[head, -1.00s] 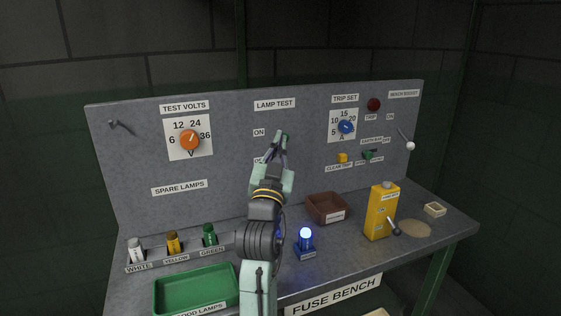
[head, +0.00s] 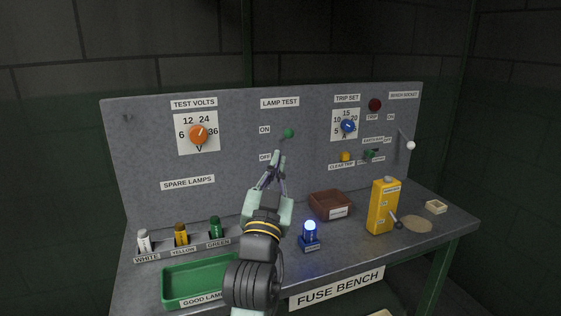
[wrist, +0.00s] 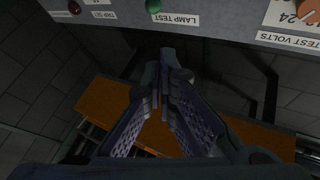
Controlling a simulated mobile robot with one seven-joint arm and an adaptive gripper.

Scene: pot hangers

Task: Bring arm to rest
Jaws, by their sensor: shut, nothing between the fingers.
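My gripper (head: 274,162) is in front of the upright grey panel (head: 240,180), above the bench. Its fingers are shut with nothing between them, and they show shut in the wrist view (wrist: 165,88) too. The green lamp test knob (head: 288,133) is just above the fingertips in the head view, beside the ON label. In the wrist view the green knob (wrist: 153,6) is at the top edge, apart from the fingers.
A lit blue lamp (head: 310,231), a brown bin (head: 328,211), a yellow carton (head: 383,207) and a green tray (head: 190,292) stand on the bench around my arm. An orange dial (head: 198,134) and a blue dial (head: 347,126) are on the panel.

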